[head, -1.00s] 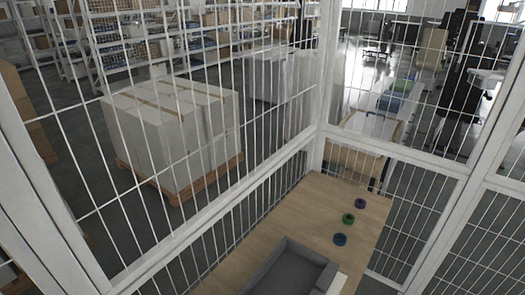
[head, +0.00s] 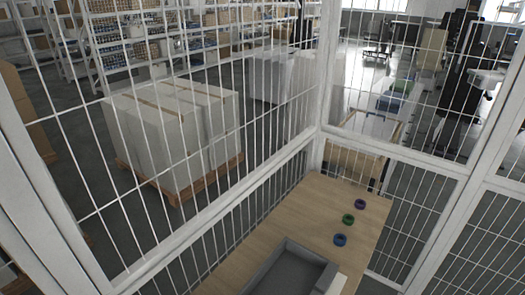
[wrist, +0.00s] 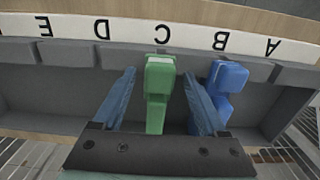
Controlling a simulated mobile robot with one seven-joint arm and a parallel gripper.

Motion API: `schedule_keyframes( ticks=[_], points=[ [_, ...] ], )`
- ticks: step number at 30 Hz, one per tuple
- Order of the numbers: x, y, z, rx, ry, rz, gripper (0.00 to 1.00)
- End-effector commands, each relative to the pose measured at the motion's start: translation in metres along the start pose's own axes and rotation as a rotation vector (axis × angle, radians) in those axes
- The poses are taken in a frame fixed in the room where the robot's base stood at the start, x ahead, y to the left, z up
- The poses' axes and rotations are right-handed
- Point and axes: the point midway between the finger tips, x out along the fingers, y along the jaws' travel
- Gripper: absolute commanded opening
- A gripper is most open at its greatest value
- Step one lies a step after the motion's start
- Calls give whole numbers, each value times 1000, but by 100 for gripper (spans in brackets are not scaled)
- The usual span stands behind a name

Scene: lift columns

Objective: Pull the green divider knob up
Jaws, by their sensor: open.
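In the wrist view the green divider knob (wrist: 159,76) stands near the letter C, at a grey wall below the white label strip. My gripper (wrist: 159,85) is open, with one blue finger on each side of the knob. Narrow gaps show between the knob and both fingers, so it is not clamped. The lower end of the green piece runs down behind the gripper's dark body, which hides it. My gripper does not show in the head view.
A blue knob (wrist: 222,75) stands just right of my right finger, near letter B. The white label strip (wrist: 130,30) has upside-down letters. In the head view a grey tray (head: 275,262) and several coloured rings, one green (head: 348,219), lie on a wooden table (head: 300,222) beside mesh fencing.

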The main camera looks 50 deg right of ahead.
Motion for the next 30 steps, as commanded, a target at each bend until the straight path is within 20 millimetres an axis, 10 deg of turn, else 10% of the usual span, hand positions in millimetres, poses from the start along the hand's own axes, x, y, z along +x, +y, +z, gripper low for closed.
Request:
schedule_keyframes(
  ticks=[30],
  points=[
    [-81, 0, -1, -1, 2, 2, 75]
  ],
)
